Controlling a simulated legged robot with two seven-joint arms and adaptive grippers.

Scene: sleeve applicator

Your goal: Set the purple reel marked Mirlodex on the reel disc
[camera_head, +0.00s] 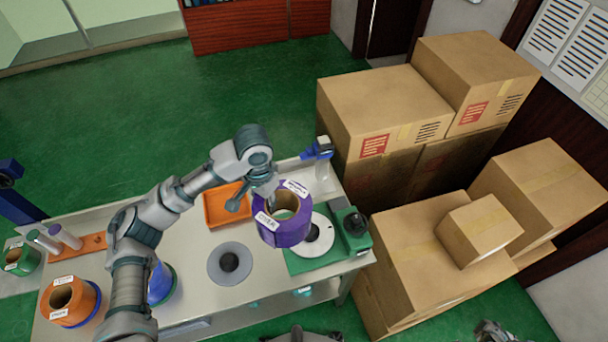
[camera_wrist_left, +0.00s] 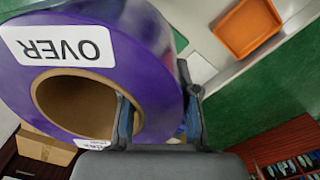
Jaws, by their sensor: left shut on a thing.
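My left gripper (camera_head: 270,200) is shut on the wall of a purple reel (camera_head: 290,230) with a brown cardboard core. It holds the reel up, slightly tilted, over the green machine's left part. In the left wrist view the purple reel (camera_wrist_left: 165,50) sits between the fingers (camera_wrist_left: 158,112), one inside the core; a white label there reads "OVER" upside down. The name Mirlodex is not legible. A pale disc with a black hub (camera_head: 319,235) on the green machine is partly hidden by the reel. A grey part (camera_head: 490,331) at the bottom edge may be my right gripper; its fingers are unclear.
A grey disc with a black hub (camera_head: 230,263) lies on the table. An orange tray (camera_head: 226,205), an orange reel (camera_head: 70,301), a blue reel (camera_head: 160,284) and a green reel (camera_head: 22,258) stand around. Cardboard boxes (camera_head: 385,110) are stacked right of the table.

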